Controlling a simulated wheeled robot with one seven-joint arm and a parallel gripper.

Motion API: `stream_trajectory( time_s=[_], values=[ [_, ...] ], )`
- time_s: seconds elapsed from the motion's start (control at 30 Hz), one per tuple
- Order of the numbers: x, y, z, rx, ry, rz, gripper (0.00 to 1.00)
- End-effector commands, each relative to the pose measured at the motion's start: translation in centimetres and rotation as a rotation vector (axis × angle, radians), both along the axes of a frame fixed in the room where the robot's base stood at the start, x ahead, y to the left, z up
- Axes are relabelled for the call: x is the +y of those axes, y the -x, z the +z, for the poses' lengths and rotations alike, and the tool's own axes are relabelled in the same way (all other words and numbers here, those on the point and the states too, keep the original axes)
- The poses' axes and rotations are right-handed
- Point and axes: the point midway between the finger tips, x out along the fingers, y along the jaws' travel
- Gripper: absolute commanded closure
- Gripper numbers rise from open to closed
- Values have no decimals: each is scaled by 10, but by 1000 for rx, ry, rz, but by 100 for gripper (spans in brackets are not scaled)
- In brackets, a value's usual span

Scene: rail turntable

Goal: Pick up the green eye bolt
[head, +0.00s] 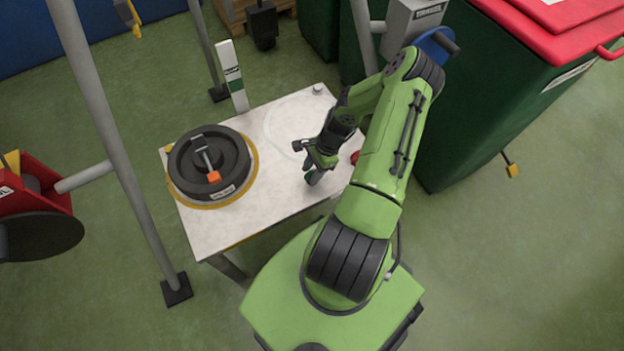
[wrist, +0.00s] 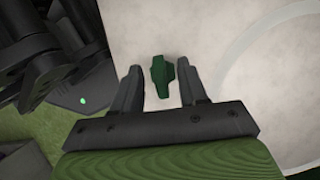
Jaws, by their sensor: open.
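The green eye bolt (wrist: 159,77) shows in the wrist view as a narrow dark green shape on the pale table top. It lies between the two dark fingers of my gripper (wrist: 160,78), with a gap on each side. My gripper is open and holds nothing. In the head view my gripper (head: 315,168) is low over the right part of the white table (head: 265,205). There its fingers largely hide the eye bolt, and I cannot make it out clearly.
A black round weight (head: 180,170) with an orange-tipped handle sits on a yellow-edged disc at the table's left. A red piece (head: 355,157) shows beside my arm. A white-green post (head: 232,80) stands behind. The table's front is clear.

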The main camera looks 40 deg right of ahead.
Motion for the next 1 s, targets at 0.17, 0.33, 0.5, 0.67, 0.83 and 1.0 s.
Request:
stream_trajectory(
  time_s=[0.17, 0.33, 0.5, 0.67, 0.83, 1.0],
  values=[
    [8, -3, -21, 0, 0, 1, 57],
    [7, -2, -19, -1, 1, 1, 64],
    [7, -2, -19, 0, 1, 1, 90],
    [7, -3, -19, 0, 0, 1, 99],
    [7, -3, -12, -1, 1, 1, 99],
    [6, -3, 30, -3, 5, 3, 99]
  ],
)
